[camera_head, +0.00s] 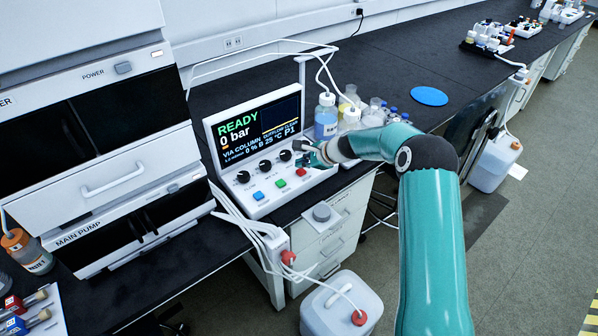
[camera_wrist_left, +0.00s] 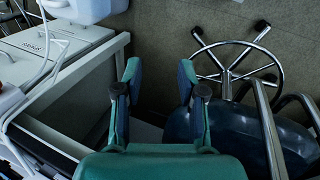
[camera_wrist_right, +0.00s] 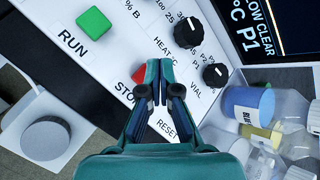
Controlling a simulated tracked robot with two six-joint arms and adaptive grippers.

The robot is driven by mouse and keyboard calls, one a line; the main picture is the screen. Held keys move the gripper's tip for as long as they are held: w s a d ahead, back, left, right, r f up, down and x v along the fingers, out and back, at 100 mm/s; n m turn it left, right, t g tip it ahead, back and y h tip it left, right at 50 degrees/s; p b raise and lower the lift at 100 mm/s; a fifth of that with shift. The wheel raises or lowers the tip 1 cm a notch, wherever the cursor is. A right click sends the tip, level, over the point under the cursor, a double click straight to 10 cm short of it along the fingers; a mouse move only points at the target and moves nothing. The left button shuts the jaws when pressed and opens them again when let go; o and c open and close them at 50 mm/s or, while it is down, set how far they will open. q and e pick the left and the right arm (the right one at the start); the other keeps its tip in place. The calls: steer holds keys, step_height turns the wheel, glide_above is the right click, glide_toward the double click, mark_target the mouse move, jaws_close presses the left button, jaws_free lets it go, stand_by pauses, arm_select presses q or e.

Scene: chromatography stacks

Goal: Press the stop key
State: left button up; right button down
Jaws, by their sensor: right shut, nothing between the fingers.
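The red stop key (camera_head: 301,172) is on the sloped panel of the control unit (camera_head: 225,195), at the right end of a row with a green run key (camera_head: 281,183) and a blue key (camera_head: 258,196). In the right wrist view the red stop key (camera_wrist_right: 138,76) shows beside the left fingertip, partly hidden. My right gripper (camera_head: 307,152) is shut and empty, its tips over the panel near the stop key and black knobs. Whether it touches the panel I cannot tell. My left gripper (camera_wrist_left: 158,75) is open and empty above the floor, outside the head view.
Bottles, one with blue liquid (camera_head: 326,120), stand right of the control unit. Black knobs (camera_wrist_right: 189,31) sit close to the right fingertips. A stool base (camera_wrist_left: 228,65) and chrome tubes are near my left gripper. A white drawer cabinet (camera_head: 325,240) stands under the bench.

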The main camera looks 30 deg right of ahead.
mark_target(302, 172)
step_height(302, 172, up, 5)
steer(key=p, duration=0.4)
stand_by(0.8)
